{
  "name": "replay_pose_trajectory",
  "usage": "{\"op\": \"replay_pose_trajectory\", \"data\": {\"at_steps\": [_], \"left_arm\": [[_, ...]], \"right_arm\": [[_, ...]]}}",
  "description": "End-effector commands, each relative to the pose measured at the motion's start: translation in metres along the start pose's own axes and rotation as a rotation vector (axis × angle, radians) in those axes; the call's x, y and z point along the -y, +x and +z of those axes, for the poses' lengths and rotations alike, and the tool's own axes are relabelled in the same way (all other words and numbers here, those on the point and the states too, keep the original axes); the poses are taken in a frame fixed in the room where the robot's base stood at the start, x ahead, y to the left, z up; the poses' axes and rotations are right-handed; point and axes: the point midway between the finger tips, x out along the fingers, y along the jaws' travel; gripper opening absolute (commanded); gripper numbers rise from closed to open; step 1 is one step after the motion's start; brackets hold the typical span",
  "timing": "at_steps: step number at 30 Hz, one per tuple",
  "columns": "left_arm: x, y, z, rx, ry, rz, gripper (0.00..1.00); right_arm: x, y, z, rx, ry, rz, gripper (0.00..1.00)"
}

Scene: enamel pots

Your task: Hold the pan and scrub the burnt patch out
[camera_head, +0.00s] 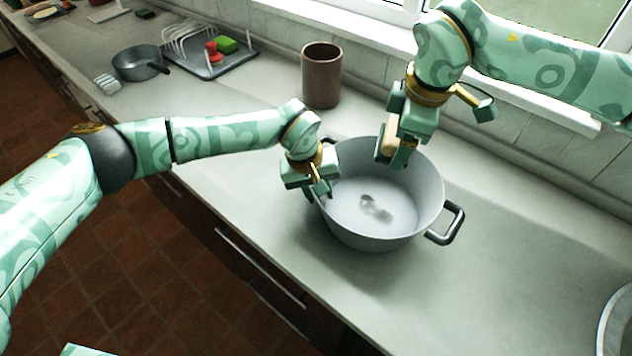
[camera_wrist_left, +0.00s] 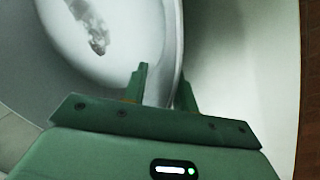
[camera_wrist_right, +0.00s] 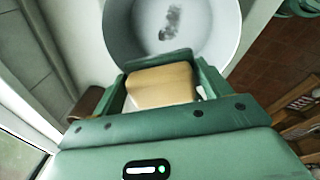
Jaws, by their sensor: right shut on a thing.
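The grey pan (camera_head: 350,228) stands upright on the counter, with a dark burnt patch (camera_head: 376,208) on its inside floor. The patch also shows in the left wrist view (camera_wrist_left: 97,38) and the right wrist view (camera_wrist_right: 171,22). My left gripper (camera_head: 322,190) is at the pan's left rim. Its fingers are apart, one inside the wall and one outside, with the rim between them. My right gripper (camera_head: 393,152) is shut on a tan sponge-like block (camera_wrist_right: 160,86) and holds it above the pan's far side, apart from the patch.
A brown cup (camera_head: 321,75) stands behind the pan. A small dark saucepan (camera_head: 137,62) and a drying rack tray (camera_head: 213,66) are further left. A round metal rim (camera_head: 612,325) shows at the right edge. The counter (camera_head: 500,280) right of the pan is clear; the wall runs behind.

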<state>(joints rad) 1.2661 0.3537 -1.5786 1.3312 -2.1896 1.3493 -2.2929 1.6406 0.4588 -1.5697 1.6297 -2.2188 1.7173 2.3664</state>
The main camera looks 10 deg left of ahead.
Motion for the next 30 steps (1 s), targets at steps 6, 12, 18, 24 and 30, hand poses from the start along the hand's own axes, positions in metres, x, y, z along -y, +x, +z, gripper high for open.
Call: {"op": "replay_pose_trajectory", "data": {"at_steps": [6, 12, 18, 24, 30], "left_arm": [[-0.0001, 0.0004, 0.0001, 0.0, 0.0, 0.0, 0.28], [-0.0001, 0.0002, 0.0002, 0.001, -0.001, 0.0, 0.0], [-0.0001, 0.0001, 0.0003, 0.001, -0.001, 0.0, 0.0], [-0.0001, 0.0001, 0.0003, 0.001, -0.001, 0.0, 0.0], [-0.0001, 0.0, 0.0003, 0.001, -0.001, 0.0, 0.0]], "right_arm": [[-0.0001, -0.0002, -0.0001, 0.0, 0.0, 0.0, 0.48], [-0.0001, -0.0002, -0.0001, 0.0, 0.0, 0.0, 0.48], [-0.0001, -0.0002, -0.0001, 0.0, 0.0, 0.0, 0.48], [-0.0001, -0.0002, -0.0001, 0.0, 0.0, 0.0, 0.48], [-0.0001, -0.0002, -0.0001, 0.0, 0.0, 0.0, 0.48]]}}
